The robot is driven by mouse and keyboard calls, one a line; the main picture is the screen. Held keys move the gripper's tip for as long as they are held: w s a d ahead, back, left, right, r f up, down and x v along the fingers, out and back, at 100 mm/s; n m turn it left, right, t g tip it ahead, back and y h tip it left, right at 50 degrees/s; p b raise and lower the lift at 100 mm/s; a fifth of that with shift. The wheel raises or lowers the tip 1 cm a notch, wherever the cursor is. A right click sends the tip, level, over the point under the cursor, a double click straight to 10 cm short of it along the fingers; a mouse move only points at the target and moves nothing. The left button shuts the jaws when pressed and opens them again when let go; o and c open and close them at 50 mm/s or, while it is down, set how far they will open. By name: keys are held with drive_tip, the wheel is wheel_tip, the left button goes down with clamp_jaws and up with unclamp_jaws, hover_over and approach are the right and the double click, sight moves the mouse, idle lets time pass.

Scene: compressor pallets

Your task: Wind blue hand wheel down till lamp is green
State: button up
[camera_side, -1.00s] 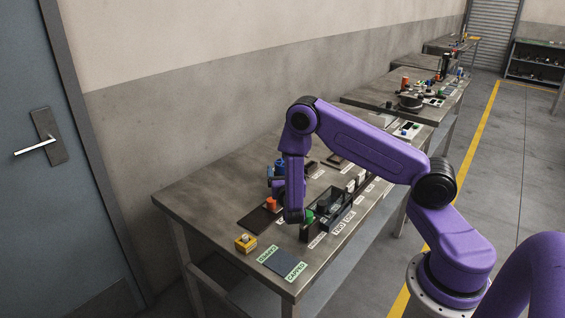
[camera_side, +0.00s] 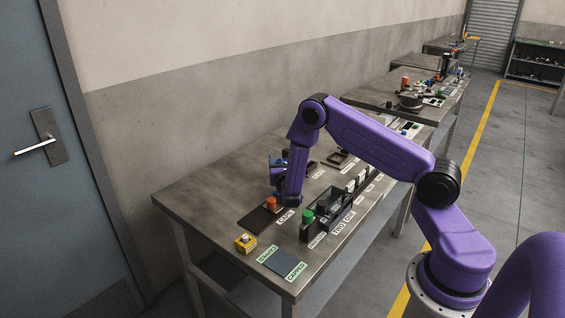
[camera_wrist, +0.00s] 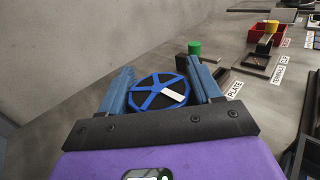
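The blue hand wheel (camera_wrist: 150,88), a spoked ring with a dark middle and a white strip across its right part, lies between my fingers in the wrist view. My gripper (camera_wrist: 161,68) has its two blue fingers wide apart, one on each side of the wheel. I cannot tell whether they touch its rim. In the side view my gripper (camera_side: 272,180) is low over the near bench, and the forearm hides most of what is under it. I cannot make out a lamp for certain; a green cylinder (camera_wrist: 194,48) stands beyond the wheel.
On the near bench (camera_side: 190,198) stand an orange-red cylinder (camera_side: 271,203), a yellow box (camera_side: 245,243) and a green-topped post (camera_side: 307,217) beside a dark rack (camera_side: 336,207). A red bin (camera_wrist: 265,36) is at the upper right of the wrist view. The bench's left part is clear.

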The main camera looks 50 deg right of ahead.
drive_tip(key=shift+m+g+h, duration=0.4)
drive_tip(key=shift+g, duration=0.1)
drive_tip(key=m+g+h, duration=0.2)
drive_tip(key=shift+s+g, duration=0.15)
drive_tip(key=shift+g, duration=0.25)
drive_tip(key=m+g, duration=0.1)
drive_tip(key=g, duration=0.1)
drive_tip(key=m+g+h, duration=0.1)
drive_tip(key=m+g, duration=0.1)
drive_tip(key=m+g+h, duration=0.1)
drive_tip(key=g, duration=0.1)
drive_tip(key=shift+s+d+m+g, duration=0.15)
drive_tip(key=shift+s+m+g, duration=0.2)
drive_tip(key=shift+m+g, duration=0.05)
drive_tip(key=m+g, duration=0.1)
drive_tip(key=g, duration=0.1)
drive_tip(key=m+g, duration=0.2)
drive_tip(key=g, duration=0.1)
drive_tip(key=shift+s+m+g, duration=0.3)
drive_tip(key=shift+s+m+g+y, duration=0.15)
drive_tip(key=shift+m+g+y, duration=0.3)
drive_tip(key=shift+m+g, duration=0.6)
drive_tip(key=shift+s+m+g+y, duration=0.1)
drive_tip(key=shift+m+g+y, duration=0.45)
drive_tip(key=shift+g, duration=0.9)
drive_tip(key=shift+m+g, duration=0.3)
drive_tip(key=o, duration=1)
drive_tip(key=shift+c, duration=0.2)
